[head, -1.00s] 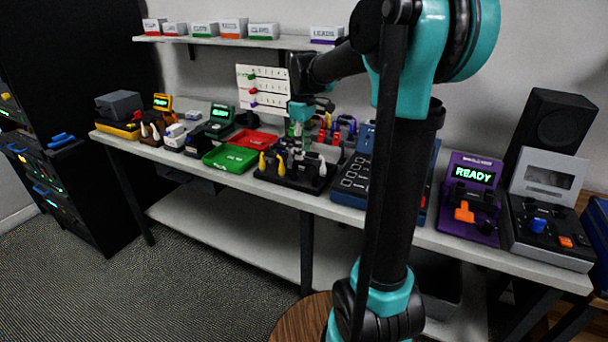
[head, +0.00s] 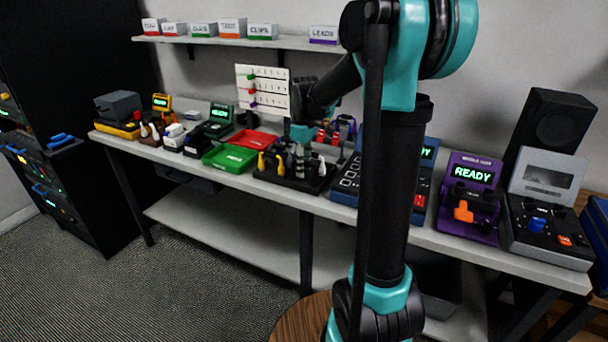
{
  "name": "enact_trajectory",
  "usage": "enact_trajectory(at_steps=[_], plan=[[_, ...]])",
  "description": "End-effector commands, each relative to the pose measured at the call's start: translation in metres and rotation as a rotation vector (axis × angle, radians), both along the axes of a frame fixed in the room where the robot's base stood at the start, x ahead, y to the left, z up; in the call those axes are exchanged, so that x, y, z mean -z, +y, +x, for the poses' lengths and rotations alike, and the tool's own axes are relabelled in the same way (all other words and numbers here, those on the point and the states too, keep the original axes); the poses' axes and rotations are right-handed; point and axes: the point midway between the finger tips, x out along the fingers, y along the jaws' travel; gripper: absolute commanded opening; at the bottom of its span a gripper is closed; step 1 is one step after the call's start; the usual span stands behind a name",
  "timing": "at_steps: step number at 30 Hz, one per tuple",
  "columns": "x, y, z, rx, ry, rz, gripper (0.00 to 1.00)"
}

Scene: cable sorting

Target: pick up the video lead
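A dark rack (head: 285,180) near the middle of the bench holds several lead plugs, including a yellow one (head: 262,161) at its left and white ones at its right. I cannot tell which one is the video lead; no label is readable. My gripper (head: 299,158) points down over the rack, among the plugs. Its fingers are small and dark and blend with the rack, so whether they are open or shut on something does not show.
A green tray (head: 230,158) and a red tray (head: 252,139) lie left of the rack. A blue button panel (head: 347,182) is to its right, partly behind my arm. A purple device (head: 470,198) reads READY. A shelf (head: 222,41) with labelled boxes hangs above.

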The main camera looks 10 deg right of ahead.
Motion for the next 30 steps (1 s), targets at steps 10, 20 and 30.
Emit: enact_trajectory(at_steps=[10, 20, 30], plan=[[0.0, 0.0, 0.0, 0.0, 0.0, 0.0, 0.0], [-0.003, 0.0, 0.0, 0.0, 0.0, 0.0, 0.0], [-0.047, 0.0, 0.0, 0.0, 0.0, 0.0, 0.0]])
